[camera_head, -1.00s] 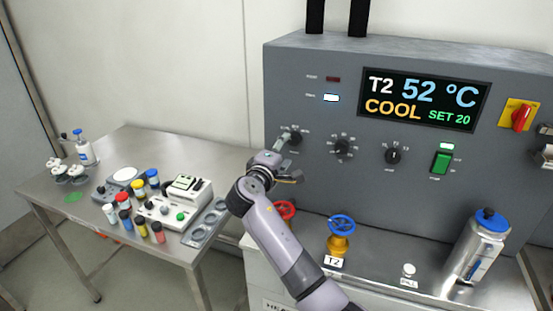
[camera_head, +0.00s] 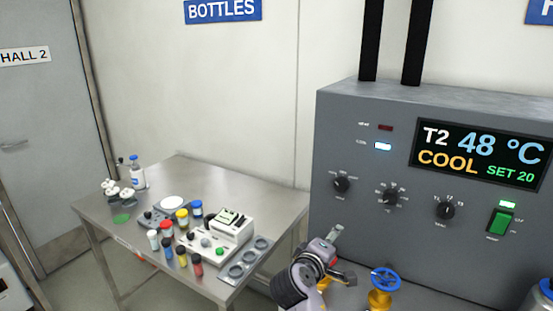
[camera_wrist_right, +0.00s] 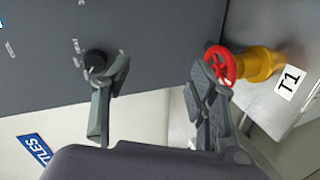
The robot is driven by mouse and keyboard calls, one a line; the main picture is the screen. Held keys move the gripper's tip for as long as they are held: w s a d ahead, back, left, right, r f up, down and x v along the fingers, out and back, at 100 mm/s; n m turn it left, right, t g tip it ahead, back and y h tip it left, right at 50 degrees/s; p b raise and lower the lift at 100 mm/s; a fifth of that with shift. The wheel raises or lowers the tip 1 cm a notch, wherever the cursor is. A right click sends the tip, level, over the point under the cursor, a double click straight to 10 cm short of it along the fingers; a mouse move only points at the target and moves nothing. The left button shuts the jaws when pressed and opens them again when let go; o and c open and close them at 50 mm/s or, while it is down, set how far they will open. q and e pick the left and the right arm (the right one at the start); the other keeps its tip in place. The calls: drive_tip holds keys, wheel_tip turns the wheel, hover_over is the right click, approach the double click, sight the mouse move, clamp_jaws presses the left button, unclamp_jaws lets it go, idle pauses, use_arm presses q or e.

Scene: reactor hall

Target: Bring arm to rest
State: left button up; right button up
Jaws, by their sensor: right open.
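My right gripper (camera_head: 340,256) is in front of the lower left of the grey control panel in the head view, pulled back from the knobs. In the right wrist view its two fingers (camera_wrist_right: 160,95) are apart with nothing between them. A black knob (camera_wrist_right: 96,60) on the panel shows beyond one finger, and a red valve wheel (camera_wrist_right: 220,65) on a yellow body marked T1 shows beyond the other. I cannot tell from the wrist view whether either finger touches them. My left gripper is not in view.
The grey panel (camera_head: 350,130) reads T2 48 °C, COOL, SET 20. A blue valve wheel (camera_head: 386,279) stands right of my right gripper. A steel table (camera_head: 215,183) at left holds several coloured-cap vials, a white device (camera_head: 220,236) and a wash bottle (camera_head: 138,175).

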drive_tip(key=s+d+f+m+g+y, duration=0.2)
drive_tip(key=s+f+g, duration=0.1)
drive_tip(key=s+f, duration=0.65)
drive_tip(key=s+d+f+m+g+y, duration=0.2)
drive_tip(key=s+f+y, duration=0.1)
drive_tip(key=s+f, duration=0.6)
drive_tip(key=s+a+f+m+g+y, duration=0.1)
drive_tip(key=s+m+g+y, duration=0.2)
drive_tip(key=s, duration=1.7)
wheel_tip(320, 180, down, 27)
drive_tip(key=g+b, duration=0.2)
drive_tip(key=s+d+f+n+g+b, duration=0.1)
drive_tip(key=s+d+f+b, duration=0.1)
drive_tip(key=s+f, duration=1.6)
drive_tip(key=shift+s+d+f+b, duration=0.15)
drive_tip(key=shift+d+f+b, duration=0.15)
drive_tip(key=shift+f, duration=0.65)
